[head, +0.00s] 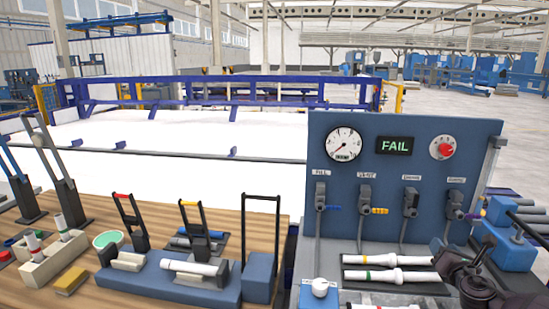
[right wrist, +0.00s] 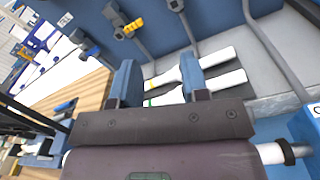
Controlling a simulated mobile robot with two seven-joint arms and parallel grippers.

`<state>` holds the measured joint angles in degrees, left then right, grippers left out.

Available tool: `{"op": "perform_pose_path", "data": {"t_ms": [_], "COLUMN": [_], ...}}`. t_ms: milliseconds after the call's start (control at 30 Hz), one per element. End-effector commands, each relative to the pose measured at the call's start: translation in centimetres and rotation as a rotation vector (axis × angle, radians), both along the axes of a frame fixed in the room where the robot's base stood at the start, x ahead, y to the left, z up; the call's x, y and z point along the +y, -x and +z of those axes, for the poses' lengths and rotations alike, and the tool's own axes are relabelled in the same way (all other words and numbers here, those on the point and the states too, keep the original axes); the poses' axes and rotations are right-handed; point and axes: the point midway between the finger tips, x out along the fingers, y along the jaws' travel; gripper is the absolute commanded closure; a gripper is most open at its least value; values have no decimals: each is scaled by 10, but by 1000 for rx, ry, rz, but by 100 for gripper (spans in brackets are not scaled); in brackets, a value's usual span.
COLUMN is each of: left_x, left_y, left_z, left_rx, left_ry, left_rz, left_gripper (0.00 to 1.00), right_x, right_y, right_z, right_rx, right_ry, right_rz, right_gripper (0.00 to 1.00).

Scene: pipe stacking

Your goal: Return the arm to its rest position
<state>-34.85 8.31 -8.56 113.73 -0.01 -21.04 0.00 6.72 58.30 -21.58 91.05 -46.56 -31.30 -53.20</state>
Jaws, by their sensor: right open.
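My right gripper (head: 463,252) is at the lower right of the head view, in front of the blue test panel (head: 336,185). In the right wrist view its two blue fingers (right wrist: 157,82) stand apart with nothing held between them. My left gripper is not in view.
The panel has a gauge (head: 344,145), a display reading FAIL (head: 395,145), a red knob (head: 443,148) and several valves. A wooden table (head: 235,222) at left carries clamps and a blue fixture (head: 205,288). A blue vise (head: 515,245) stands at right.

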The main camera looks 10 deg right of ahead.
Motion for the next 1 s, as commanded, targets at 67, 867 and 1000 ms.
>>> {"op": "perform_pose_path", "data": {"t_ms": [67,867,1000], "left_x": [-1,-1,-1], "left_y": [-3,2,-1], "left_z": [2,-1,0], "left_rx": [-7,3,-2], "left_ry": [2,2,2], "left_rz": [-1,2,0], "left_gripper": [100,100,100], "right_x": [11,247,261], "right_y": [-2,180,223], "right_z": [1,-157,-176], "right_rx": [-25,-112,-181], "right_ry": [-166,-2406,-2526], "right_rz": [14,-390,-526], "right_gripper": [58,58,58]}}
